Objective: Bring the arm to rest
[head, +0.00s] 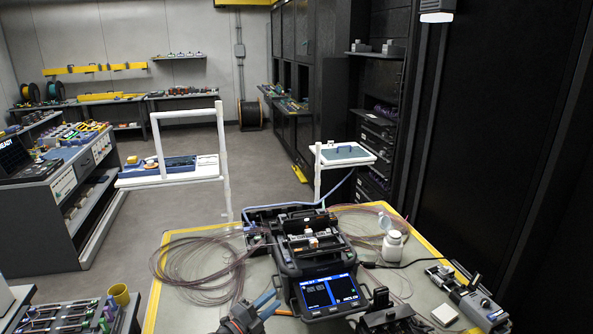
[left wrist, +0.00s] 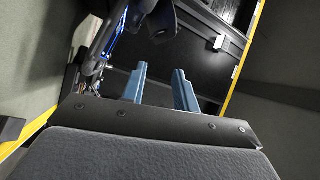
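My left gripper (head: 276,301) is low in the middle of the head view, over the front part of the work table (head: 190,315). Its two blue fingers stand apart with nothing visible between them. The left wrist view also shows the fingers (left wrist: 160,82) apart and empty. The dark fusion splicer (head: 290,263), with a lit blue screen (head: 328,292), stands just beyond the fingers. I cannot tell whether the fingers touch anything. My right gripper is not seen in either view.
Coiled clear fibre (head: 195,272) lies left of the splicer. A white bottle (head: 392,247) stands to its right. A black device (head: 385,318) and a grey-black tool (head: 468,298) are at front right. A yellow cup (head: 120,294) is on the left bench. Bare mat shows at front left.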

